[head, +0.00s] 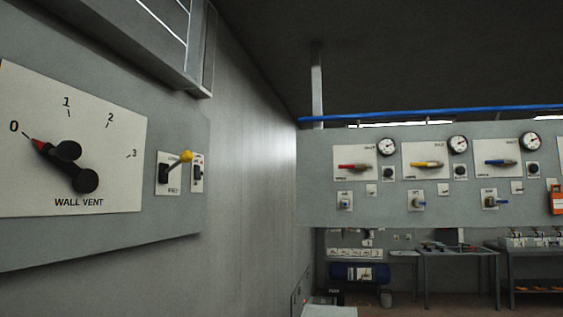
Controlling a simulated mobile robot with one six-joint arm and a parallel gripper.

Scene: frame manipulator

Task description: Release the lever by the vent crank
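The vent crank (66,163) is a black arm on a white WALL VENT dial plate (95,120) at the left. Its red tip points near 0 on a scale from 0 to 3. Just right of the dial, on the same grey panel, is a lever with a yellow knob (186,157) on a small white plate with a black slot. The lever sticks out from the wall, tilted up to the right. The small label below it is hard to read. My gripper is not in view.
A second small switch plate (198,173) sits right beside the lever. A grey panel (318,165) at the right carries red, yellow and blue handles and round gauges. Workbenches (455,252) stand beneath and behind it. The space before the wall looks clear.

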